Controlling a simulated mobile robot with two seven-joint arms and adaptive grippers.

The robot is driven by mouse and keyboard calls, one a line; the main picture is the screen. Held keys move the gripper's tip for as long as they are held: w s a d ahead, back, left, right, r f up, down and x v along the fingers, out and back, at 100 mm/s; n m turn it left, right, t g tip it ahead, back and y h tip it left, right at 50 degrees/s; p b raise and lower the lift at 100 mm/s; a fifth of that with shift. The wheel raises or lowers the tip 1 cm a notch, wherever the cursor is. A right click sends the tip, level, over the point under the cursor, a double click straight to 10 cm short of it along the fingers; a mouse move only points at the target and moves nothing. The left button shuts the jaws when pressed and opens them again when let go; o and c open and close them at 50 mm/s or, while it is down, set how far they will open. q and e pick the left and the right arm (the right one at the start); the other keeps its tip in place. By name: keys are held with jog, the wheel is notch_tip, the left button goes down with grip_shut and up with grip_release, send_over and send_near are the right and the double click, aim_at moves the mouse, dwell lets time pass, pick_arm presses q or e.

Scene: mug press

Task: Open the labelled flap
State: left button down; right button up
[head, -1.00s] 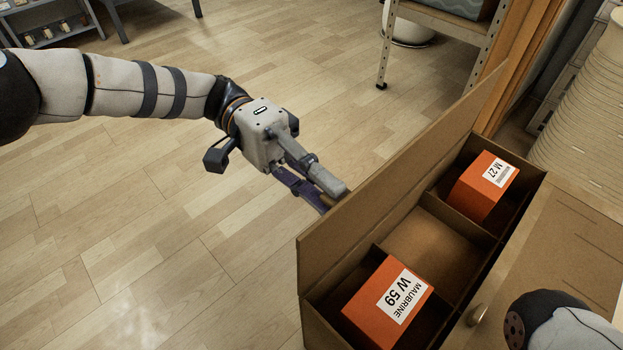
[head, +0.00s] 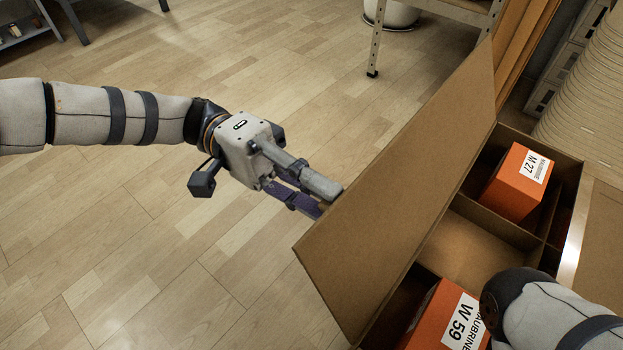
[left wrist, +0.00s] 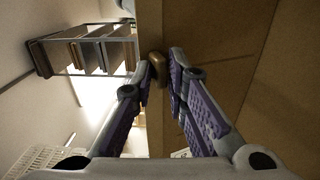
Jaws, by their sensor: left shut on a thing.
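A brown cardboard-like flap (head: 400,190) stands tilted outward along the left side of an open compartmented box (head: 563,152). No label shows on the side of it I see in the head view. My left gripper (head: 328,198) is at the flap's outer face, near its edge. In the left wrist view, my left fingertips (left wrist: 159,72) are closed around a small brown knob (left wrist: 156,66) on the panel. The head view hides the knob behind the flap. Only a rounded part of my right arm shows at the lower right; its gripper is out of view.
An orange box marked M 27 (head: 516,185) and an orange box marked W 59 (head: 437,322) sit in separate compartments. A bare compartment (head: 470,250) lies between them. A shelf post (head: 377,40) stands behind. Wooden floor (head: 150,260) left of the flap is clear.

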pick_arm(q)
jog(key=shift+s+d+f, duration=0.1)
jog(key=shift+s+f, duration=0.15)
jog(key=shift+f, duration=0.4)
jog(key=c, duration=1.7)
grip_release()
jog(key=shift+d, duration=0.1)
jog(key=shift+w+r, duration=0.1)
jog(key=shift+r, duration=0.05)
jog(key=v, duration=1.2)
jog(key=shift+r, duration=0.25)
